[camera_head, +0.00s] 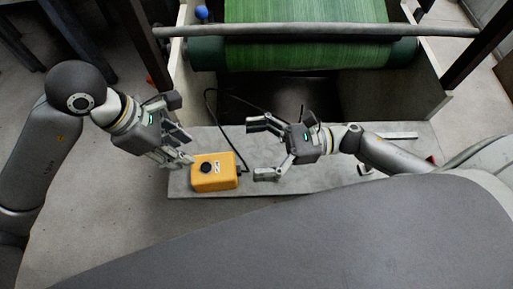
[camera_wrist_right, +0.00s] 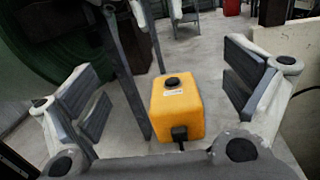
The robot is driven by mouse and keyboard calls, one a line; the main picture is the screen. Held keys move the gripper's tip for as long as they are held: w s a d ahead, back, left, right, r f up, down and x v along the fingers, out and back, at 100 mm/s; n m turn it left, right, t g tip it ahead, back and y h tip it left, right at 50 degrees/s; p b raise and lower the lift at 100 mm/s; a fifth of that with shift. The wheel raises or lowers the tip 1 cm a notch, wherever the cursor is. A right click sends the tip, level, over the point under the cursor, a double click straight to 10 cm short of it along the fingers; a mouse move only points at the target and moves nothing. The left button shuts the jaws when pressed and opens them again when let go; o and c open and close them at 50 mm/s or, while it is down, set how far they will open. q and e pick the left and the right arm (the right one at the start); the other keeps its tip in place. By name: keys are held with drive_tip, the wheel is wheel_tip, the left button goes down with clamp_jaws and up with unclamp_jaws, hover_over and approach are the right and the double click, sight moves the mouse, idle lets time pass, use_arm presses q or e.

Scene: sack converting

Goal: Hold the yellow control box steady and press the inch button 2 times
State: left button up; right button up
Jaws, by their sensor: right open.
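The yellow control box (camera_head: 215,181) sits on the grey shelf near its front left edge, with a black round button (camera_head: 207,168) and a small white label on top.
The black cable (camera_head: 222,125) loops behind the box. Small items lie at the shelf's right end.

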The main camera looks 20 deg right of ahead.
wheel_tip(320, 180, down, 2)
approach(226, 169)
drive_tip(key=shift+w+a+f+h, duration=0.15)
drive_tip(key=shift+w+a+f, duration=0.2)
drive_tip(key=shift+a, duration=0.2)
drive_tip(key=shift+w+a+f+h, duration=0.15)
drive_tip(key=shift+w+a+f, duration=0.15)
drive_tip(key=shift+a, duration=0.25)
drive_tip(key=x, duration=0.7)
drive_tip(key=shift+w+a+f, duration=0.1)
drive_tip(key=shift+a+f, duration=0.05)
drive_tip(key=shift+a, duration=0.1)
use_arm(q)
drive_tip(key=shift+c, duration=0.4)
use_arm(e)
drive_tip(key=c, duration=1.2)
use_arm(q)
clamp_jaws()
use_arm(e)
drive_tip(key=shift+c, duration=0.2)
